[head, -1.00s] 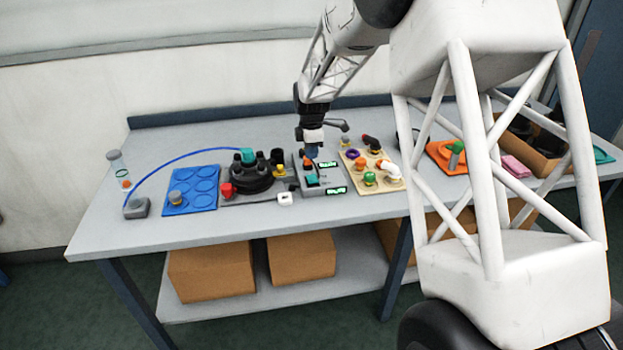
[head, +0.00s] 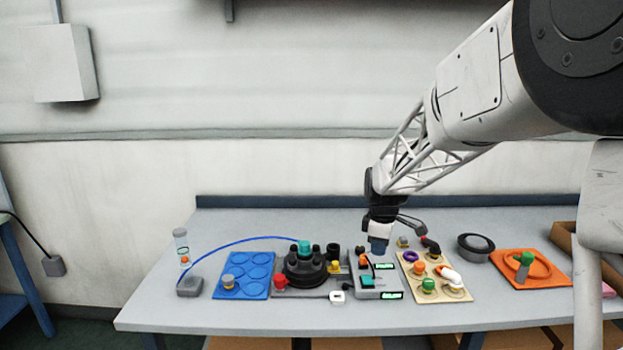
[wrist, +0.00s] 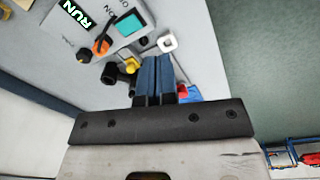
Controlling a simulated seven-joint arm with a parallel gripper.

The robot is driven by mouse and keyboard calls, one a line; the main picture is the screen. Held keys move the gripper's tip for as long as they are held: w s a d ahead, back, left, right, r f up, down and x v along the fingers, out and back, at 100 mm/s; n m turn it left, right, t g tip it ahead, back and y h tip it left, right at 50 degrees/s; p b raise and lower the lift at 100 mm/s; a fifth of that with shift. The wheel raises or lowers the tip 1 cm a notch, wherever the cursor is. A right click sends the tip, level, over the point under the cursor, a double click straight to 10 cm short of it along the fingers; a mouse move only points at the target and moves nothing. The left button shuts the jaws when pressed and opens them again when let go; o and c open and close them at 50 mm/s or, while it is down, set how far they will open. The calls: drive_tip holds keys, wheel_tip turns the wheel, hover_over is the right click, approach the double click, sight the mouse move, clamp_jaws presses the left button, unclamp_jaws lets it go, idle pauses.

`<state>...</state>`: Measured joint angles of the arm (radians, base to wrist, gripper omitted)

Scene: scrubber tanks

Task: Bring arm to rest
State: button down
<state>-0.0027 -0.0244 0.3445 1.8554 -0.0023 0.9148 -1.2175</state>
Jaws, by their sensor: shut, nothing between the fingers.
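My gripper (head: 378,246) hangs from my arm over the bench, above the grey control box (head: 375,278). In the wrist view my gripper (wrist: 154,62) shows two blue fingers pressed together with nothing between them. The control box (wrist: 70,28) is at the upper left there, with a green "RUN" display, an orange knob (wrist: 101,46) and a teal button (wrist: 129,24). The fingers look clear of the box, though the exact height above it is hard to tell.
Left of the box are a black manifold with a teal cap (head: 305,247), a blue tray (head: 238,289) and a clear tube (head: 181,246). Right are a beige board (head: 450,291), a dark round piece (head: 476,246) and an orange plate (head: 515,283). Bare bench lies along the front edge.

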drive_tip(key=s+r+m, duration=0.2)
drive_tip(key=s+m, duration=0.2)
drive_tip(key=s, duration=0.9)
drive_tip(key=s+r+m+t, duration=0.1)
drive_tip(key=s+m, duration=0.4)
drive_tip(key=s, duration=0.8)
drive_tip(key=s+r+m+t, duration=0.1)
drive_tip(key=s+r+m, duration=0.2)
drive_tip(key=s, duration=1.1)
drive_tip(key=shift+d+r+m, duration=0.15)
drive_tip(key=shift+d+m, duration=0.15)
drive_tip(key=shift+m, duration=0.8)
